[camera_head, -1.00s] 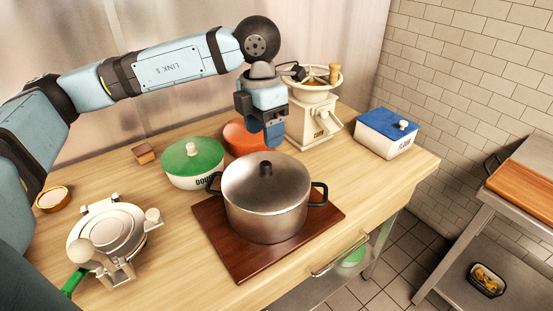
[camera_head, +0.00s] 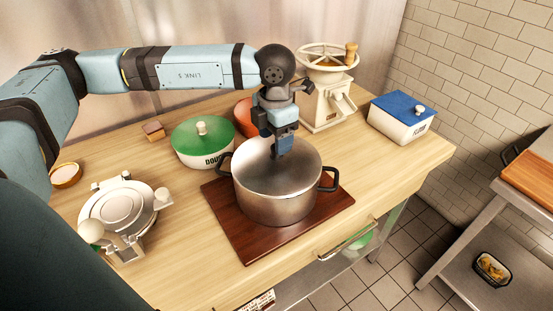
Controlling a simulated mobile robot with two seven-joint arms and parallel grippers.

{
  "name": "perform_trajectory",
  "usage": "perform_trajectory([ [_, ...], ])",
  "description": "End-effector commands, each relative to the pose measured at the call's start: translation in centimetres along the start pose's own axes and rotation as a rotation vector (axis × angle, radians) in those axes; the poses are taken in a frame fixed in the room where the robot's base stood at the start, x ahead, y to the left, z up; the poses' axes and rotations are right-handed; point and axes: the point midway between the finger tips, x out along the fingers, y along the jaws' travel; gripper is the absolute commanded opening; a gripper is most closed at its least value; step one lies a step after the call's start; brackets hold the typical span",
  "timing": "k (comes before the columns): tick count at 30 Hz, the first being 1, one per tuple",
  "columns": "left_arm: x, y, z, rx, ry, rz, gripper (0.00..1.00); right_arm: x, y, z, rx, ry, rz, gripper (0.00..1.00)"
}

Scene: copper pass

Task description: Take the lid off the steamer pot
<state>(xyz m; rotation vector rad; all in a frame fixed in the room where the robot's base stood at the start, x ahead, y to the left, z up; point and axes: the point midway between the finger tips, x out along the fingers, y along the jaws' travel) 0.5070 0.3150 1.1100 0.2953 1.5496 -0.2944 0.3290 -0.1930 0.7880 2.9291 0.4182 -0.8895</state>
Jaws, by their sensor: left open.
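The steamer pot (camera_head: 275,203) is a steel pot with two dark side handles, standing on a dark wooden board (camera_head: 240,240). Its steel lid (camera_head: 262,178) sits on top of it. My left gripper (camera_head: 277,153) is open and points down over the middle of the lid. It hides the lid's dark knob, so I cannot tell whether the fingers are around the knob or just above it. My right gripper is not in view.
A green-lidded dough pot (camera_head: 203,142) stands left of the steamer pot, with an orange pot (camera_head: 245,117) behind. A grinder (camera_head: 327,92) and a blue-lidded flour box (camera_head: 401,119) stand at the back right. A round press (camera_head: 123,208) is at the left.

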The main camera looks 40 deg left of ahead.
Motion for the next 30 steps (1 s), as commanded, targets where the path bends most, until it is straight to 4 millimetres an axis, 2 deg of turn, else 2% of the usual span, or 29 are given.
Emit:
perform_trajectory([
  [7,3.3,0.0,0.3,-0.001,0.002,0.0,0.6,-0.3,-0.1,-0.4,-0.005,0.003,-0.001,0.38],
  [15,3.7,0.0,0.3,0.0,0.0,0.0,0.6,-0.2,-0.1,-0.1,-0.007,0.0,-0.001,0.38],
  [17,3.6,0.0,0.3,0.0,0.001,0.0,0.48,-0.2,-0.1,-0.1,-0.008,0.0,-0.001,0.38],
  [22,3.6,0.0,0.3,0.0,0.0,0.0,0.09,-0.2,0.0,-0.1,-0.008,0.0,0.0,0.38],
  [23,3.6,0.0,0.3,0.0,0.0,0.0,0.05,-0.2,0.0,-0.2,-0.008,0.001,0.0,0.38],
  [30,3.5,0.0,0.4,0.0,0.0,0.0,0.04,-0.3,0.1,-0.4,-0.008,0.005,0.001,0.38],
])
